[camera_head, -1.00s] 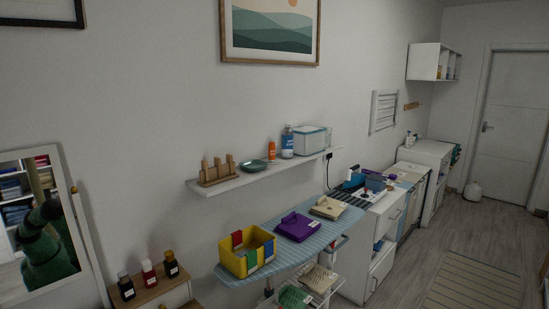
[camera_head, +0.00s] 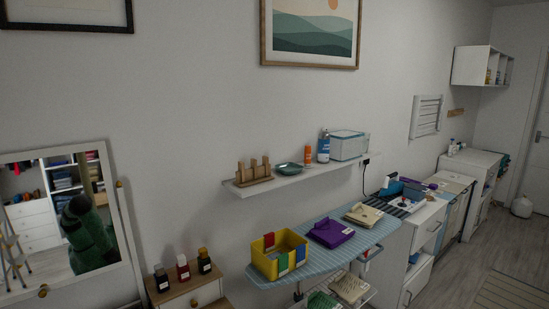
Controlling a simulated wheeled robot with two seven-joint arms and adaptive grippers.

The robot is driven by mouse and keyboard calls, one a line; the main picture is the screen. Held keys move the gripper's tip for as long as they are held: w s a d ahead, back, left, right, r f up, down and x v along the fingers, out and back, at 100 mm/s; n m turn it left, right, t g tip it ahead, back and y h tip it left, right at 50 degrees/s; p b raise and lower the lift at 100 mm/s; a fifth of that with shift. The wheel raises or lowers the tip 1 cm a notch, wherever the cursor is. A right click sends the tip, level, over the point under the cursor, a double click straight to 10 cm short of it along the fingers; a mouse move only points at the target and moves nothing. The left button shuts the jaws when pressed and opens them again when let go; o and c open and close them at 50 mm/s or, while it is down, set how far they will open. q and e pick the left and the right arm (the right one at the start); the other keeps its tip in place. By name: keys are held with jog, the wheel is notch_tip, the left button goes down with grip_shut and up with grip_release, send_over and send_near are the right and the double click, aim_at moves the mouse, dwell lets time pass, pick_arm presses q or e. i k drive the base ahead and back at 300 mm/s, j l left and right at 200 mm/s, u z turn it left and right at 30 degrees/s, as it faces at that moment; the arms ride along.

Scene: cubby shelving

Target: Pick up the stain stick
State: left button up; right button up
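An orange stick-like tube with a light band (camera_head: 308,154), which looks like the stain stick, stands upright on the white wall shelf (camera_head: 290,180). It is between a small green dish (camera_head: 289,168) and a blue-and-white bottle (camera_head: 323,146). Its label is too small to read. Neither of my grippers shows in the view.
A white-and-teal box (camera_head: 349,145) and a wooden rack (camera_head: 253,173) also stand on the shelf. Below is an ironing board (camera_head: 290,276) with a yellow bin (camera_head: 266,262) and folded cloths. Small bottles stand on a cabinet at lower left, beside a mirror (camera_head: 121,225). Floor shows at right.

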aim_at(308, 149)
jog(key=i+l+u, duration=0.15)
jog(key=u, duration=0.3)
jog(key=i+l+u, duration=0.1)
jog(key=l+u, duration=0.6)
jog(key=u, duration=0.15)
jog(key=l+u, duration=0.4)
